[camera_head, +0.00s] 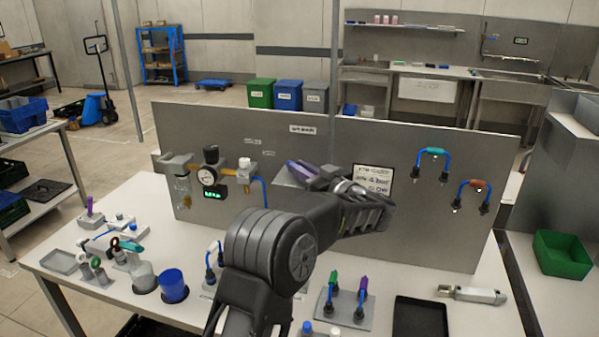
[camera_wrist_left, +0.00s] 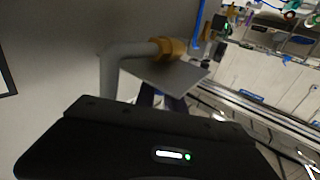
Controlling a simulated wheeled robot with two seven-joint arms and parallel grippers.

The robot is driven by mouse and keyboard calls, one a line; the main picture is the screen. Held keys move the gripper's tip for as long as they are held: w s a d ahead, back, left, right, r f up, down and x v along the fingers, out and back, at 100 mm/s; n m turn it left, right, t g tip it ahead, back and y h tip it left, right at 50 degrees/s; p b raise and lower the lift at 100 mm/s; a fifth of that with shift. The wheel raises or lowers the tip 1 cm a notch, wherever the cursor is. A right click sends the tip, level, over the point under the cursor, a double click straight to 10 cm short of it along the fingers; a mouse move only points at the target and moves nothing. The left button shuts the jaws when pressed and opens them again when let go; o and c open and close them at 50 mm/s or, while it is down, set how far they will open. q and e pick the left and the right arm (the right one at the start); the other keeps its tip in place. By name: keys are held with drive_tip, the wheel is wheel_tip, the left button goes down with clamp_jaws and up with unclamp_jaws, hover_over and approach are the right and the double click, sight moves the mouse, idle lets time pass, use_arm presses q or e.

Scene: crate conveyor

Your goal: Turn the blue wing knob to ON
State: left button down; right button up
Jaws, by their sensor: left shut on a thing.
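My left gripper (camera_head: 326,178) reaches up from the bottom middle to the grey panel (camera_head: 300,128) and is shut at a blue-purple piece (camera_head: 302,172), which I take to be the blue wing knob. The piece is in front of a small tilted grey plate. In the left wrist view, this plate (camera_wrist_left: 178,78) is below a grey pipe with a brass collar (camera_wrist_left: 168,47). The dark fingers (camera_wrist_left: 163,101) run in under the plate, which hides their tips. The knob's exact angle and any ON mark cannot be made out. My right gripper is not in view.
A gauge (camera_head: 208,175) and a brass valve (camera_head: 245,172) are on the panel to the left. A label card (camera_head: 372,181) is just right of the gripper. Hose handles (camera_head: 433,152) are further right. Cups, small parts and a black tray (camera_head: 420,318) stand on the table.

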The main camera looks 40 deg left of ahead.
use_arm(q)
drive_tip(key=shift+w+r+n+g, duration=0.1)
drive_tip(key=shift+n+g, duration=0.4)
drive_tip(key=shift+g, duration=0.2)
drive_tip(key=c, duration=1.4)
unclamp_jaws()
drive_tip(key=shift+c, duration=0.2)
drive_tip(key=shift+a+m+t, duration=0.1)
drive_tip(key=shift+m+t, duration=0.2)
drive_tip(key=shift+t, duration=0.1)
